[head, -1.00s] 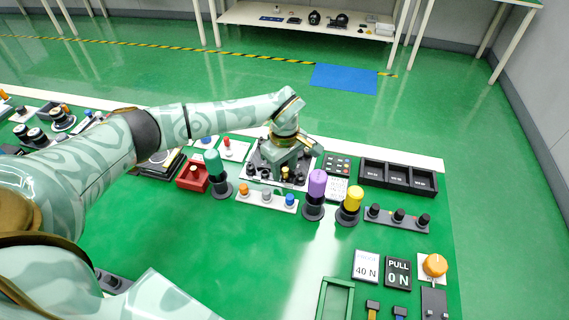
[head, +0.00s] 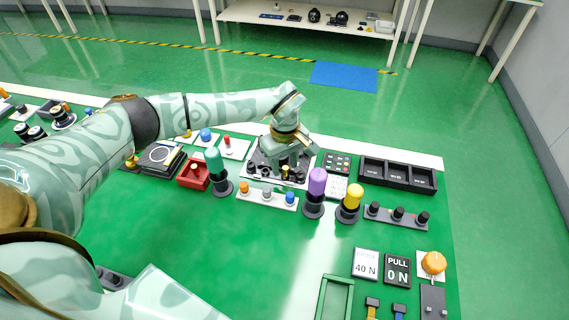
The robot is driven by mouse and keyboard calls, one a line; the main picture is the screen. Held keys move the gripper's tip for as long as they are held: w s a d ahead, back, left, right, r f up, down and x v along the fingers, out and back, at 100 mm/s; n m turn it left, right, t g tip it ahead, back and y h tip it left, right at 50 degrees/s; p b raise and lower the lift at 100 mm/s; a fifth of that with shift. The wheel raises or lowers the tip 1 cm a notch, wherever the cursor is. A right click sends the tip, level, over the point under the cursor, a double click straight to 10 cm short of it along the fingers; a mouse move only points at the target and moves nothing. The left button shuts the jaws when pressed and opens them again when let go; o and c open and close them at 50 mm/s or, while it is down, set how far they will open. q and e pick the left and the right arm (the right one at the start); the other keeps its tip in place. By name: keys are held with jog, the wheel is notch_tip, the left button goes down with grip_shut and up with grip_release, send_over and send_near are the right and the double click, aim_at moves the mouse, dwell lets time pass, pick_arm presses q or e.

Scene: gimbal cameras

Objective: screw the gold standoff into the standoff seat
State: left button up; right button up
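My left gripper (head: 287,163) points down over a grey plate (head: 264,173) with several dark round seats, at the back middle of the green bench. A small gold piece, likely the gold standoff (head: 286,171), shows at the gripper's fingertips, low over the plate. The fingers and hand cover part of it. I cannot tell whether the fingers are closed on it or whether it sits in a seat. My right gripper is not in view.
A strip with orange, grey and blue knobs (head: 267,196) lies in front of the plate. Teal (head: 214,161), purple (head: 317,183) and yellow (head: 353,196) capped posts stand nearby. A red bin (head: 194,174) is left, a black tray (head: 398,175) right. The front middle is clear.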

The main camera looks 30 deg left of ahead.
pick_arm(q)
notch_tip(320, 180, up, 15)
jog(key=p, duration=0.3)
jog(key=shift+r+p, duration=0.2)
jog(key=shift+p, duration=0.1)
